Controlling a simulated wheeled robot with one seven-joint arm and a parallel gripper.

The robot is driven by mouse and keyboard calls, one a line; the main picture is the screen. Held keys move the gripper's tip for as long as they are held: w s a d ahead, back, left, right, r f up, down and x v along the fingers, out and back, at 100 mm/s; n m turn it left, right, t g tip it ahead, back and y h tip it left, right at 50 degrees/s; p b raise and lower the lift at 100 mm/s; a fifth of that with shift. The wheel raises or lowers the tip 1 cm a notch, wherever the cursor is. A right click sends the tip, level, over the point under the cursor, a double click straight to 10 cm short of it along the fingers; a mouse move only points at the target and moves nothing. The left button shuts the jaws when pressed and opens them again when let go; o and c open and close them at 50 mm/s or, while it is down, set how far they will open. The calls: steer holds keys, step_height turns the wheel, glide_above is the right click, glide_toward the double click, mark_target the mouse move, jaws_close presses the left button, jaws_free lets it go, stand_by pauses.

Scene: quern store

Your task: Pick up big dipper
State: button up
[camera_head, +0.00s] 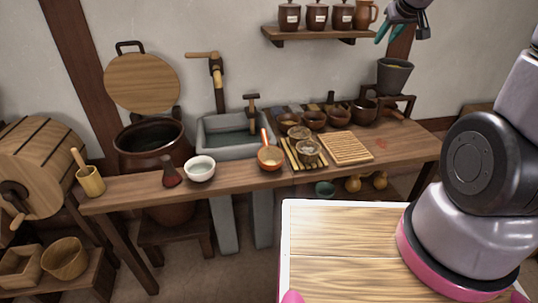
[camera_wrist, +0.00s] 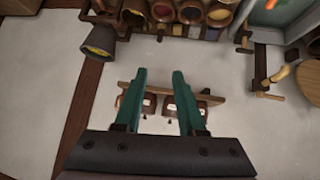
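A dipper (camera_head: 269,157) with a round orange-red bowl and an upright orange handle rests on the long wooden counter (camera_head: 235,183), just in front of the stone sink; I take it for the big dipper. In the wrist view, a small orange piece at the top right edge may be its handle; I cannot tell. My gripper (camera_head: 383,33) is raised at the top right of the head view, beside the wall shelf and far from the dipper. In the wrist view my gripper (camera_wrist: 159,75) has its two teal fingers apart with nothing between them.
A white bowl (camera_head: 200,168) stands left of the dipper, and a slatted rack (camera_head: 301,155) holding glass bowls stands close on its right. The sink (camera_head: 212,123) lies behind. The wall shelf (camera_head: 320,36) bears jars.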

steer(key=w+a+f+n+y, duration=0.2)
steer(key=w+a+f+n, duration=0.25)
steer(key=w+f, duration=0.55)
steer(key=n+g+y, duration=0.3)
steer(key=n+y, duration=0.5)
steer(key=y, duration=0.2)
glide_toward(267, 149)
steer(key=shift+w+a+f, duration=0.3)
steer(key=shift+w+a, duration=0.25)
steer(key=shift+w, duration=0.05)
steer(key=shift+w+a+f, duration=0.25)
steer(key=shift+w+a, duration=0.3)
steer(key=shift+w+a+f, duration=0.3)
steer(key=shift+w+a, duration=0.25)
steer(key=shift+w, duration=0.05)
jaws_close()
